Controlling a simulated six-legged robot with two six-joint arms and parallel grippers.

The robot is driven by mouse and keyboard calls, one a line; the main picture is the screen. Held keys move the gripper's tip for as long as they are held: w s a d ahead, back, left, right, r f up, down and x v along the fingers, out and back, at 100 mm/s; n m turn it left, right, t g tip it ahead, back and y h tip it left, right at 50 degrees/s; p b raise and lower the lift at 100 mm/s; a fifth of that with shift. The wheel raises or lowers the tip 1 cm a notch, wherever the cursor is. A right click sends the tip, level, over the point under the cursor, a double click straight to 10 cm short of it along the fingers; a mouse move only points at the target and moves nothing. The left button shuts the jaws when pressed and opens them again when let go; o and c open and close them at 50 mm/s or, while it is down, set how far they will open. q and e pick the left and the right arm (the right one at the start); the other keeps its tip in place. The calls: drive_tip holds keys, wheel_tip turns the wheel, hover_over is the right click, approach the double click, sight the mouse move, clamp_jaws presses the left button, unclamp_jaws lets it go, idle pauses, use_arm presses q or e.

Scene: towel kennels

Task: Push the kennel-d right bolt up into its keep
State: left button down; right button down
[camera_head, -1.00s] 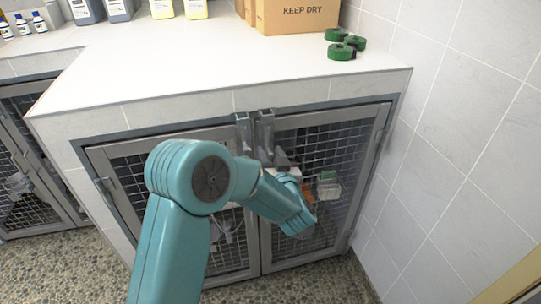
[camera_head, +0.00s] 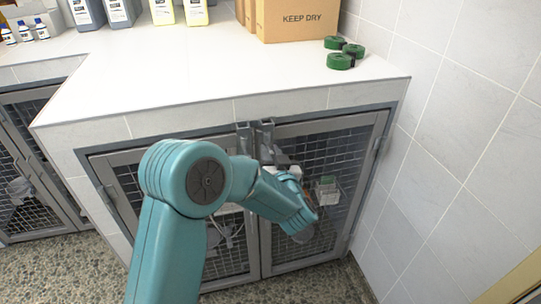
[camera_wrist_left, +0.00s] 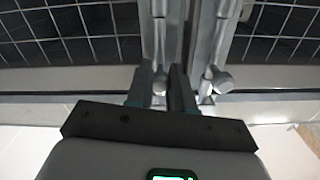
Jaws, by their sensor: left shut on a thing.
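The double-doored mesh kennel (camera_head: 258,235) sits under the white counter, with two grey bolt fittings side by side at the top where its doors meet. My left gripper (camera_wrist_left: 163,78) is shut on the right bolt (camera_wrist_left: 160,40), whose shaft runs between the fingers. The wrist picture is upside down, so this bolt shows left of the other bolt (camera_wrist_left: 222,78), which has a round knob and is free. In the head view my left gripper (camera_head: 275,155) is at the right bolt fitting (camera_head: 266,133), partly hidden by my wrist. The bolt's end in its keep cannot be made out. My right gripper is not in view.
The counter (camera_head: 200,85) overhangs just above the doors. Green rolls (camera_head: 341,60) and a cardboard box (camera_head: 297,18) stand on it. A tiled wall (camera_head: 450,150) closes the right side. Another kennel (camera_head: 30,170) is at the left. Items sit behind the mesh.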

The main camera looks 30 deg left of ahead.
use_arm(q)
drive_tip(key=c, duration=1)
unclamp_jaws()
drive_tip(key=shift+r, duration=0.3)
drive_tip(key=shift+c, duration=0.2)
drive_tip(key=shift+f, duration=0.15)
drive_tip(key=shift+d, duration=0.1)
drive_tip(key=v, duration=1.6)
